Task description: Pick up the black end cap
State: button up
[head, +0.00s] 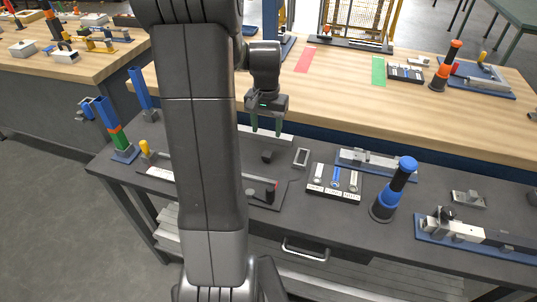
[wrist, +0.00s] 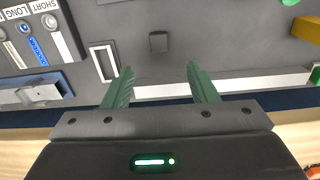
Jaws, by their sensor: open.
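A small black block, which looks like the black end cap (head: 267,156), sits on the dark bench top. In the wrist view the end cap (wrist: 158,41) lies beyond the fingertips, roughly centred between them. My gripper (head: 266,130) hangs above the bench with its green fingers pointing down. It is open and empty, apart from the cap. In the wrist view the gripper (wrist: 160,68) has a clear gap between its fingers. My arm hides part of the bench on the left.
A white-rimmed rectangular frame (head: 301,158) lies right of the cap. A labelled tray (head: 333,184) and a blue-black cylinder stand (head: 393,190) are further right. A white strip (head: 282,138) runs behind the cap. A black board (head: 264,196) lies in front.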

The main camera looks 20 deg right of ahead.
send_over(267, 154)
jog(key=f, duration=0.4)
jog(key=shift+w+f, duration=0.25)
jog(key=shift+f, duration=0.05)
jog(key=shift+s+f+p, duration=0.15)
jog(key=shift+f+p, duration=0.4)
jog(key=shift+f, duration=2.35)
jog(key=c, duration=1)
